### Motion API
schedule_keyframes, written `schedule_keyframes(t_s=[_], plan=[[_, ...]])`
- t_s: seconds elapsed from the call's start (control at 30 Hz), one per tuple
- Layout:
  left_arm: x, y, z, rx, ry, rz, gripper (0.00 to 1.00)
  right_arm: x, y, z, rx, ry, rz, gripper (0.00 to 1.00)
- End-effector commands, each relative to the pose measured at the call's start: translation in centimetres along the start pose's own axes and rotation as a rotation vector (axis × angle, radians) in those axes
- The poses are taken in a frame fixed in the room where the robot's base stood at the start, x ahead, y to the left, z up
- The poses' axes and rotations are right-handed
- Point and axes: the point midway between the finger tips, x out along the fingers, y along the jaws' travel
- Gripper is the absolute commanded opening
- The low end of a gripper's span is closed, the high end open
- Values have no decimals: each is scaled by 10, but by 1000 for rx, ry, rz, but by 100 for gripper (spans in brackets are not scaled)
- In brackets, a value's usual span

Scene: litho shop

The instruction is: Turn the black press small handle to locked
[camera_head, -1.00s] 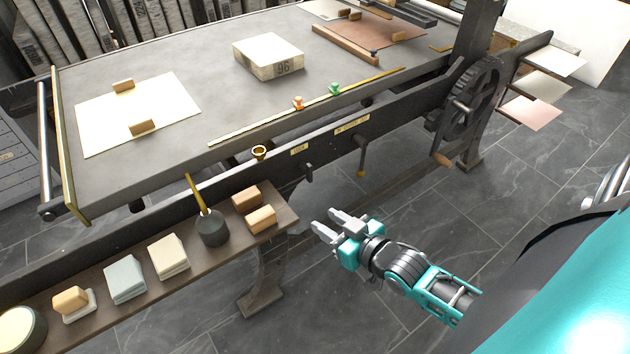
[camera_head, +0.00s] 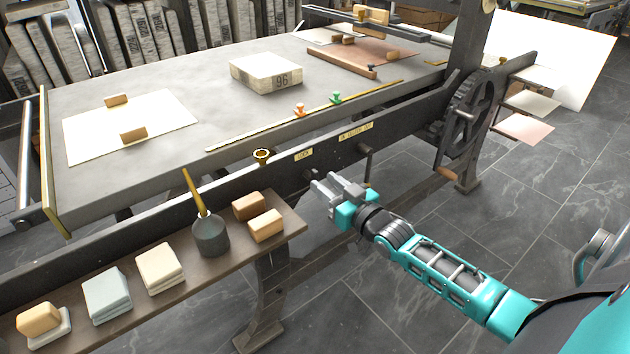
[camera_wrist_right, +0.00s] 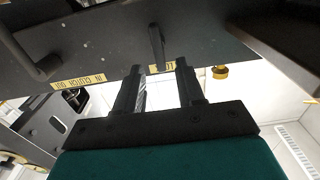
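The black press small handle (camera_head: 308,174) sticks out of the dark press side rail, below the yellow LOCK label (camera_head: 303,154). In the head view it is partly hidden by my right gripper (camera_head: 325,190). In the right wrist view the small handle (camera_wrist_right: 157,46) is a short dark bar ahead of the fingertips, lined up with the gap between them. Part of the label (camera_wrist_right: 163,66) shows behind it. My right gripper (camera_wrist_right: 159,82) is open, with nothing between its fingers; contact with the handle cannot be told. My left gripper is not in view.
The longer clutch handle (camera_head: 366,160) hangs just right of my right gripper, under the IN CLUTCH OUT label (camera_head: 356,131). A brass cup (camera_head: 262,157) sits on the rail. A wooden shelf (camera_head: 210,268) holds blocks and an ink pot. A geared wheel (camera_head: 470,115) stands further right.

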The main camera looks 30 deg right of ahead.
Motion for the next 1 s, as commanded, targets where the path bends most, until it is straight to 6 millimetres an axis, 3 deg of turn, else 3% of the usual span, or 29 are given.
schedule_keyframes(t_s=[0.1,0.3,0.7,1.0], plan=[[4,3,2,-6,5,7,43,21,0,2,0,2,0,38],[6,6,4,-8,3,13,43,42,0,2,1,0,0,38],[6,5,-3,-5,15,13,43,48,0,1,1,-2,0,38],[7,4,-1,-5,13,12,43,48,0,1,1,-2,0,12]])
